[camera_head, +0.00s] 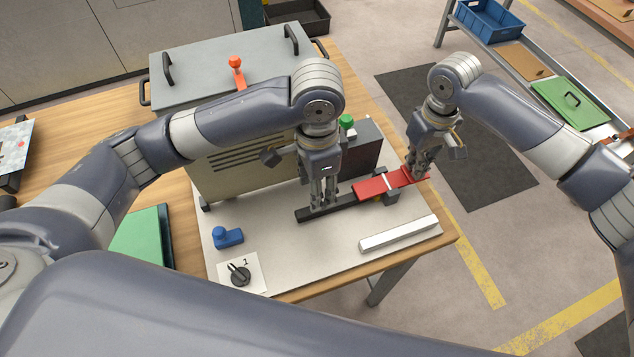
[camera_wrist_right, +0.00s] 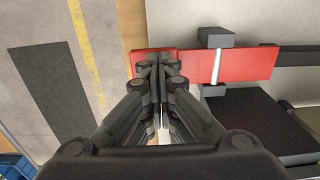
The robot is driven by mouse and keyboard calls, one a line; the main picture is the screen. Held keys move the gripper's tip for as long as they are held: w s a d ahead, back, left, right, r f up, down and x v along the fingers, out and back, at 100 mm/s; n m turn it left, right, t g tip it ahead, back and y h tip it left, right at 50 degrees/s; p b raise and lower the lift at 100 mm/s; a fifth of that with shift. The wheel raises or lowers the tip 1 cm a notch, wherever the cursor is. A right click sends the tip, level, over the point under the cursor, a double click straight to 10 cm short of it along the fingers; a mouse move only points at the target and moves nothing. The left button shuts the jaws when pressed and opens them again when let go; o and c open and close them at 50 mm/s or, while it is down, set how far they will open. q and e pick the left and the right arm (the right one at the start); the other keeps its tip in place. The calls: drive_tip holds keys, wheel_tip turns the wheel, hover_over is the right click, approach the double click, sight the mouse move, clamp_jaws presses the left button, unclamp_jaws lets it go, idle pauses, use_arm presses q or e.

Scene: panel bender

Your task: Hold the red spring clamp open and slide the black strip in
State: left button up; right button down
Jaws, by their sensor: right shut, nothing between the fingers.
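The red spring clamp (camera_head: 372,188) lies near the right edge of the work surface, with a grey block and pale pin across its middle. It also shows in the right wrist view (camera_wrist_right: 248,64). My right gripper (camera_head: 419,175) is shut and empty, its fingertips (camera_wrist_right: 158,60) over the clamp's outer end and seemingly touching it. The black strip (camera_head: 345,201) points at the clamp's other end and meets or overlaps it; how far it reaches in is hidden. My left gripper (camera_head: 322,205) appears shut on the strip, near its middle.
A large grey machine (camera_head: 240,150) with handles stands behind. A white bar (camera_head: 398,234) lies in front of the clamp. The table edge is close on the right.

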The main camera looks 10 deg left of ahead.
drive_tip(key=shift+r, duration=3.4)
